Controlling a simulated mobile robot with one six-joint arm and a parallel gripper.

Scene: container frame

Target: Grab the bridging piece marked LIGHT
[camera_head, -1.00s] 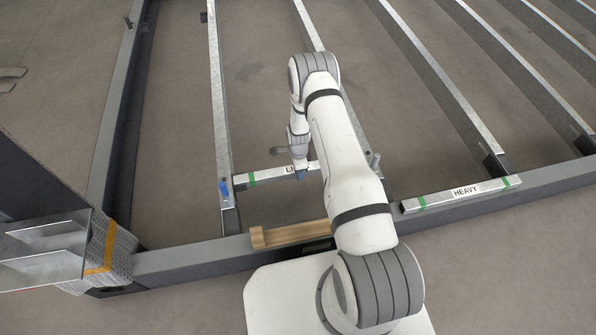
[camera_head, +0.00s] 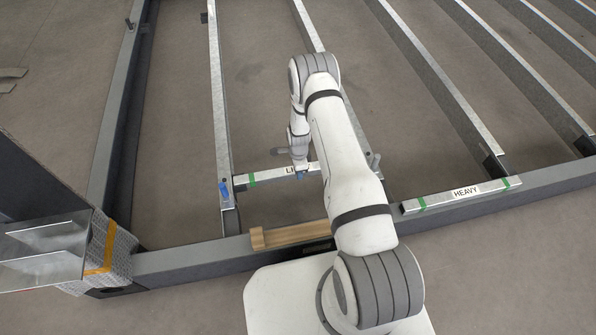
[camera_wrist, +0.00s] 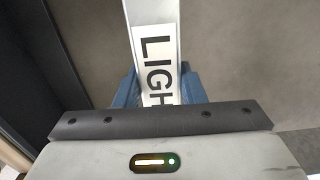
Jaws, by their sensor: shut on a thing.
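The LIGHT bridging piece (camera_head: 268,178) is a pale metal bar with a green band and a black-lettered label. In the head view it lies across two parallel beams, its right part hidden behind my arm. My gripper (camera_head: 300,174) is down at its label. In the wrist view my gripper (camera_wrist: 160,90) has blue fingers on both sides of the bar (camera_wrist: 150,14), shut on it over the label, which reads "LIGH" before the gripper body covers the rest. I cannot tell whether the bar is clear of the beams.
A similar bar marked HEAVY (camera_head: 462,193) lies on the front frame beam at the right. A wooden block (camera_head: 288,235) lies on the front beam. A blue clamp (camera_head: 224,190) stands by the bar's left end. A wrapped post (camera_head: 105,255) with metal plates is at the left.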

